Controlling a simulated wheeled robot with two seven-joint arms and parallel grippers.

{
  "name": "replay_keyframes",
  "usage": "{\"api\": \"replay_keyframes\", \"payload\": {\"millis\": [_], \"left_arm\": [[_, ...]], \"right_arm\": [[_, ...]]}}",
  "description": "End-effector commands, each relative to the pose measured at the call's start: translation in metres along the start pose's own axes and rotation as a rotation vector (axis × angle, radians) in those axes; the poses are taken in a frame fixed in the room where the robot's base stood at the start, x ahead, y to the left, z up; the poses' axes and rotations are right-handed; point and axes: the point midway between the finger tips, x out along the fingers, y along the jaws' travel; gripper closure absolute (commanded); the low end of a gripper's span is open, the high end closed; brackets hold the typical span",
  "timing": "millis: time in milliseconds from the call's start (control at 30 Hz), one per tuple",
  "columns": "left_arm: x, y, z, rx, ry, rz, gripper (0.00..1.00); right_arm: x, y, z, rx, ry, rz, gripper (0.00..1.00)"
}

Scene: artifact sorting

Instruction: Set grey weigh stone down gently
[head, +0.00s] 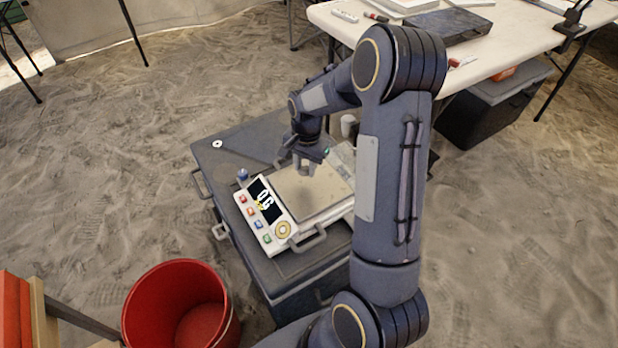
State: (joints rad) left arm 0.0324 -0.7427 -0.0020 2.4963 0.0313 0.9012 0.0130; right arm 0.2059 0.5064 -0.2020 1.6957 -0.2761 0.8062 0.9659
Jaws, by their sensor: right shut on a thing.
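My right gripper (303,162) is shut over the scale's flat pan (318,194). The grey weigh stone is between or under its fingers, and I cannot make out its outline against the grey gripper. The scale (267,215) is white with a dark display that reads about "0G" and several coloured buttons. It stands on a dark grey case (222,165). I cannot tell from this view whether the stone touches the pan. My left gripper is not in view.
A small blue-topped thing (242,175), a white ring (217,144) and a pale cylinder (348,125) stand or lie on the case. A red bucket (165,275) is at the lower left. A white table (490,60) is behind. Sandy ground surrounds everything.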

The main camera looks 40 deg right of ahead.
Motion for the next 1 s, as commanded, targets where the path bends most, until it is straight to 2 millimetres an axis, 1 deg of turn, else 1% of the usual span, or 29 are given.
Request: {"api": "replay_keyframes", "payload": {"millis": [167,233,300,400,667,767,800,933,967,1000], "left_arm": [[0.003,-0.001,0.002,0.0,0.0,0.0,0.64],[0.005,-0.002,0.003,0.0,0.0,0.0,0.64],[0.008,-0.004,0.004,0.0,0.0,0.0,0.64],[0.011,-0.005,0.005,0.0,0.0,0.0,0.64],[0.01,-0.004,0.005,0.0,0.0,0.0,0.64],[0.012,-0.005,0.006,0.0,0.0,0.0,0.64],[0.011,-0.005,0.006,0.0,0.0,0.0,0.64],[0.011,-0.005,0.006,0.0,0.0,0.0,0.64],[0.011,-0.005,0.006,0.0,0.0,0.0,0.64],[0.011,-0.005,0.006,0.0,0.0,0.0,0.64]], "right_arm": [[0.009,0.006,-0.004,0.001,-0.001,0.001,0.94],[0.017,0.011,-0.008,0.002,-0.001,0.001,0.94],[0.03,0.01,-0.006,-0.001,-0.003,0.003,0.94],[0.042,0.011,-0.006,0.0,-0.002,0.002,0.94],[0.043,0.01,-0.007,-0.001,0.0,0.0,0.94],[0.046,0.01,-0.007,-0.001,0.0,0.0,0.94],[0.046,0.01,-0.007,-0.001,0.0,0.0,0.69],[0.045,0.01,-0.007,-0.001,0.0,0.0,0.52],[0.045,0.01,-0.007,-0.001,0.0,0.0,0.49],[0.045,0.01,-0.007,-0.001,0.0,0.0,0.49]]}}
